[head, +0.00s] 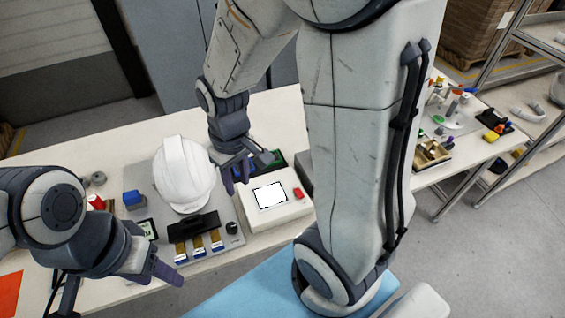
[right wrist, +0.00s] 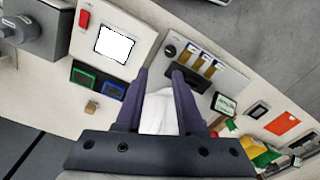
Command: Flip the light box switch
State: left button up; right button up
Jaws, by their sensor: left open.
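The light box (head: 263,211) is a cream box with a bright white panel on top, on the table right of the helmet. Its red switch (head: 298,193) sits at the panel's right side; the switch also shows in the right wrist view (right wrist: 84,19), clear of the fingers. My right gripper (head: 237,178) is open and empty, left of the light box and beside the helmet. In the right wrist view its fingers (right wrist: 160,95) are apart, with the white helmet (right wrist: 158,115) beyond them. My left gripper (head: 160,275) is open at the table's front left.
The white helmet (head: 184,175) stands on a grey board (head: 222,242) with a black-handled item and several gold strips. Green and blue trays (head: 268,158) lie behind the light box. A blue block (head: 133,198) is at left. My right arm hides the table right of the light box.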

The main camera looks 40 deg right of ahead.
jog(key=w+d+f+m, duration=0.2)
jog(key=d+f+m, duration=0.1)
jog(key=d, duration=0.7)
jog(key=m+p, duration=0.1)
jog(key=m, duration=0.1)
send_near(297, 189)
notch_tip(297, 189, down, 7)
jog(key=shift+w+a+f+p, duration=0.1)
jog(key=shift+w+f+p, duration=0.15)
jog(key=shift+p, duration=0.1)
